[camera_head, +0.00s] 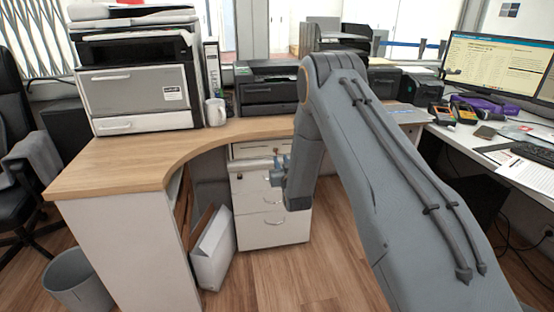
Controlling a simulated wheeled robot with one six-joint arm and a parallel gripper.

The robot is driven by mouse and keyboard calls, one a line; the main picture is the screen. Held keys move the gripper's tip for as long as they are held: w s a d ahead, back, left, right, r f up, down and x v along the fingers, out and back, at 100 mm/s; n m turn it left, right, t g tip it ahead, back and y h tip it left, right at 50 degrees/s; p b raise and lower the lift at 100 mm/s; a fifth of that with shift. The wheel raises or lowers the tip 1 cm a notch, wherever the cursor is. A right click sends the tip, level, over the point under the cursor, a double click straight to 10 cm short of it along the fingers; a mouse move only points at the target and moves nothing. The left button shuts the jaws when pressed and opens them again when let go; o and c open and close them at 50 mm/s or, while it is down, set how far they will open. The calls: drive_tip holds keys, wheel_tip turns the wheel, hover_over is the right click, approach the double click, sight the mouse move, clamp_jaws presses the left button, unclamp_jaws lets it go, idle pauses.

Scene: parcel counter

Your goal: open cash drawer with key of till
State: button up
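A white drawer unit (272,232) with several drawers and curved handles stands under the wooden counter. Its drawers look shut. My gripper (250,163) is in front of its upper part, at the end of my bent arm, and hides part of the upper drawers. The gripper is small and seen from behind, so I cannot tell if it is open, shut or holding anything. I cannot make out a key. No till or drawer clearly marked for cash can be told apart.
The curved wooden counter (150,165) carries a large printer (140,92), a white mug (215,112) and a black printer (268,95). A white desk with a monitor (495,65) is at right. A bin (78,282) and a white box (212,250) stand on the floor.

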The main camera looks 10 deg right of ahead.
drive_tip(key=w+b, duration=0.1)
drive_tip(key=w, duration=0.7)
drive_tip(key=shift+f+t, duration=0.3)
drive_tip(key=shift+f, duration=0.1)
clamp_jaws()
